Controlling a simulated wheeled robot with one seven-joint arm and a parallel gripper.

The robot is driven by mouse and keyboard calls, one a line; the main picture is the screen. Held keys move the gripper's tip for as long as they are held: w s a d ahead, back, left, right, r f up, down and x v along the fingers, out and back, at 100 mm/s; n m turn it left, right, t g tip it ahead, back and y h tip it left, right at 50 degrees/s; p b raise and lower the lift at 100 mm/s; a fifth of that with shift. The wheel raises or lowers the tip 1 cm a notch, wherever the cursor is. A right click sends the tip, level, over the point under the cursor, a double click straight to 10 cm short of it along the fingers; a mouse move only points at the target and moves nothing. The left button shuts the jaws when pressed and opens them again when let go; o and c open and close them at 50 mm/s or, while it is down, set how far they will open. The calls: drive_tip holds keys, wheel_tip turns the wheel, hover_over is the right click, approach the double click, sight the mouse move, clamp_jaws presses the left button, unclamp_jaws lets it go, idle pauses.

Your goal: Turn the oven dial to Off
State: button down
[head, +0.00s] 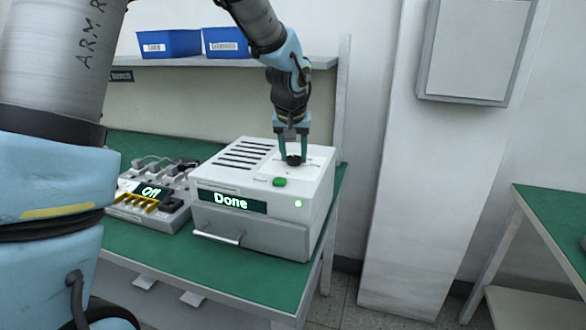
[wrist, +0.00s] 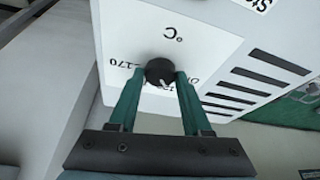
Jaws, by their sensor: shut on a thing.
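The white oven (head: 262,236) stands on the green-topped bench. Its front display reads "Done", and a small green light glows on the right of its front. The black dial (head: 293,160) is on the oven's top. My gripper (head: 292,156) reaches down from above and is shut on the dial. In the wrist view, the dial (wrist: 159,71) sits between the two green fingers of my gripper (wrist: 160,78). A white mark shows on the dial, and "170", "°C" and partly hidden lettering are printed on the plate around it. I cannot tell exactly which label the mark points at.
A green button (head: 279,182) is on the oven's top, in front of the dial. Two blue bins (head: 169,44) sit on the shelf behind. Another green-topped table (head: 556,215) is at the right.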

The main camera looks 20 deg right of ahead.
drive_tip(key=n+b, duration=0.1)
drive_tip(key=b, duration=0.1)
drive_tip(key=n+y+b, duration=0.1)
drive_tip(key=shift+s+d+f+n, duration=0.1)
drive_tip(key=shift+d+f+n, duration=0.15)
drive_tip(key=shift+n, duration=0.05)
drive_tip(key=shift+r+n+t+y+b, duration=0.15)
drive_tip(key=shift+n+y+b, duration=0.3)
drive_tip(key=shift+n, duration=0.5)
drive_tip(key=shift+r+n+t+y+b, duration=0.15)
drive_tip(key=shift+n+y+b, duration=0.1)
drive_tip(key=shift+n+b, duration=0.55)
drive_tip(key=shift+n, duration=0.35)
drive_tip(key=shift+c, duration=1.7)
unclamp_jaws()
drive_tip(key=b+v, duration=0.1)
drive_tip(key=v, duration=0.9)
drive_tip(key=shift+r, duration=0.35)
